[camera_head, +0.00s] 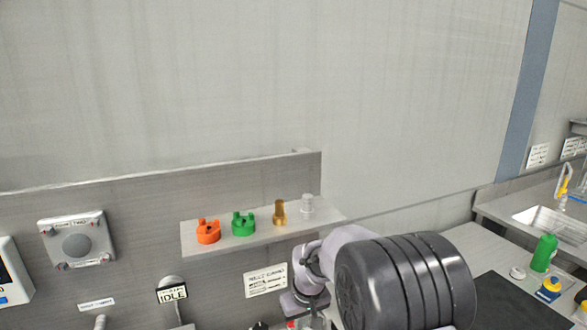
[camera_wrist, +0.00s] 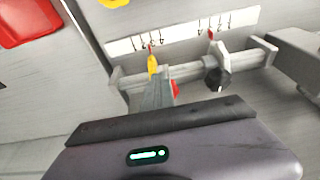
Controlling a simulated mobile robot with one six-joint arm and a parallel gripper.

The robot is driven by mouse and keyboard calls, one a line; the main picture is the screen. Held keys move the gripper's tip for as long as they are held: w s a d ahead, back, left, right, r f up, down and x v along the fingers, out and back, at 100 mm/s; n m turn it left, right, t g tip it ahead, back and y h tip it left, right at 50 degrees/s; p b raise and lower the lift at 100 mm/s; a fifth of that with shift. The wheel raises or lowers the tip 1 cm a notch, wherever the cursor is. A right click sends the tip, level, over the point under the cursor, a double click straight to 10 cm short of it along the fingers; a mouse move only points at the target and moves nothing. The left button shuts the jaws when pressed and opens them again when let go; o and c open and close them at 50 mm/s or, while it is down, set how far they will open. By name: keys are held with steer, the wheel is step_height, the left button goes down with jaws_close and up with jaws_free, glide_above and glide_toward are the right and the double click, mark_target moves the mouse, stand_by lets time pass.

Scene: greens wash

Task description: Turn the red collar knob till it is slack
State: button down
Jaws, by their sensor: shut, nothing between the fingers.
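In the wrist view, a grey horizontal rail (camera_wrist: 188,72) runs below a white scale strip with dark marks. A small red part (camera_wrist: 176,89), which may be the red collar knob, shows just right of my gripper (camera_wrist: 158,92) and is partly hidden by it. My gripper is shut and empty, its fingers in front of the rail; I cannot tell whether they touch the red part. A yellow piece (camera_wrist: 153,66) stands at the fingertips. A dark knob (camera_wrist: 217,79) sits on a grey collar further right. In the head view my arm hides most of this area.
An orange part (camera_head: 208,232), a green part (camera_head: 243,224), a brass part (camera_head: 280,213) and a clear part (camera_head: 307,206) stand on a wall shelf (camera_head: 200,252). An IDLE sign (camera_head: 172,294) hangs lower left. A green bottle (camera_head: 544,252) stands right.

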steer(key=shift+r, duration=0.2)
steer(key=w+a+p+v, duration=0.1)
steer(key=w+p+v, duration=0.1)
steer(key=p+v, duration=0.7)
steer(key=s+b+x, duration=0.2)
steer(key=b+x, duration=0.1)
steer(key=x, duration=0.6)
steer(key=shift+d+f, duration=0.2)
steer(key=shift+d, duration=0.35)
steer(key=shift+s, duration=0.1)
steer(key=shift+w+a+r, duration=0.15)
steer(key=shift+w, duration=0.15)
